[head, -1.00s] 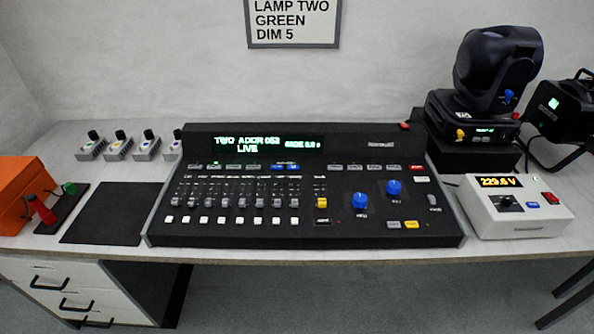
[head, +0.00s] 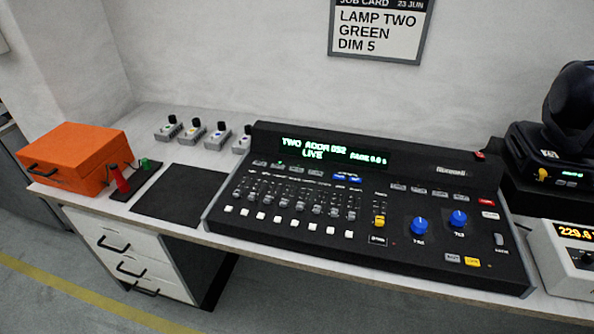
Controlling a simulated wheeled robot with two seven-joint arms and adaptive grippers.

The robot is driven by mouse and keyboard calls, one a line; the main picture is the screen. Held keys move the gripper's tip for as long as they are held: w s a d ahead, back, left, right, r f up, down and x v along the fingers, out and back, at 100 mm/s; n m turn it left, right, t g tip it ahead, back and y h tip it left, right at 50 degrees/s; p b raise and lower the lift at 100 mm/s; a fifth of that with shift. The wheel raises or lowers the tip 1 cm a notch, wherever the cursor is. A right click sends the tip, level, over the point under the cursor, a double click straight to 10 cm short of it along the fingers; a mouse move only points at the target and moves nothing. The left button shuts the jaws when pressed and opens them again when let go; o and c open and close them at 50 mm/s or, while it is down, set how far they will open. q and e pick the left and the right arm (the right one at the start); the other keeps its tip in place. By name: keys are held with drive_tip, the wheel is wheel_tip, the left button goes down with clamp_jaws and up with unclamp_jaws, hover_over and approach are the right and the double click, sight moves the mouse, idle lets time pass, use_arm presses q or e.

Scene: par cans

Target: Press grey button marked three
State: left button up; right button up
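A black lighting console (head: 290,249) sits on the grey-white bench. Its lit green display (head: 312,150) reads "TWO", an address that looks like 052, "LIVE" and a fade time. Below the display is a row of small grey buttons (head: 295,170), followed by blue buttons (head: 347,178). More small grey buttons (head: 422,190) lie further right. The button labels are too small to read, so I cannot tell which is marked three. Neither of my grippers is in view.
The job card (head: 380,30) on the wall reads "LAMP TWO GREEN DIM 5". An orange case (head: 80,158), a black mat (head: 180,195) and several small knob boxes (head: 195,132) stand left. A moving-head lamp (head: 570,105) and a voltage box (head: 570,265) stand right.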

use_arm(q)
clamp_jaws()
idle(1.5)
